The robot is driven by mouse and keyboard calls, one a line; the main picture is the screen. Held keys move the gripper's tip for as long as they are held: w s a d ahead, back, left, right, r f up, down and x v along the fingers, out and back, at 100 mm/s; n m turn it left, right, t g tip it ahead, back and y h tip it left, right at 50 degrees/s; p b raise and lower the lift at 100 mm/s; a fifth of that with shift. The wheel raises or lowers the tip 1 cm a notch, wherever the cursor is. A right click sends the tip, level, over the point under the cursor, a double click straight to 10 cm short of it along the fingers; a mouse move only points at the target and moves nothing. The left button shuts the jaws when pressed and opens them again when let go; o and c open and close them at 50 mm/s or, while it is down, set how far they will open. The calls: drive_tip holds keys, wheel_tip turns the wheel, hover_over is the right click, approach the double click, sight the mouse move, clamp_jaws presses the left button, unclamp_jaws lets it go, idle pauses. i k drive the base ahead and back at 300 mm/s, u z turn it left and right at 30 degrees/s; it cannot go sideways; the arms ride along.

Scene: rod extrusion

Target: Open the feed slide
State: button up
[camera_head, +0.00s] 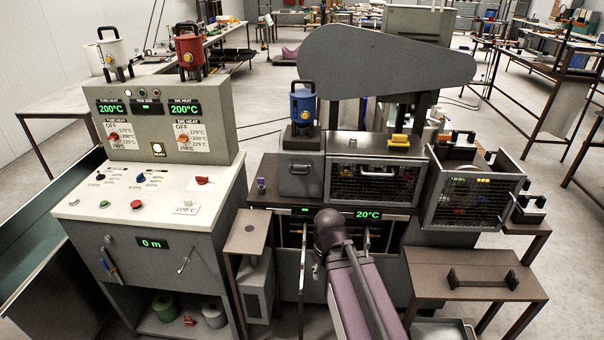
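I cannot tell for sure which part is the feed slide. The blue canister (304,106) with a black handle stands upright on a grey block (288,166) of the machine, and this block has a light handle on its front. A yellow handled part (399,141) sits on the machine top to the right, above the mesh guard (372,186). My purple and dark arm reaches up in front of the machine, below the 20°C display (368,214). My gripper is not visible.
A control cabinet (160,130) with 200°C displays stands left, with white and red canisters (190,52) on top. A mesh basket (470,198) juts out at right. A brown side table (480,285) holds a black handle. A small brown shelf (247,232) stands left of my arm.

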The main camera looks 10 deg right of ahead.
sight(299, 164)
drive_tip(key=u, duration=0.05)
drive_tip(key=i, duration=0.95)
drive_tip(key=z, duration=0.05)
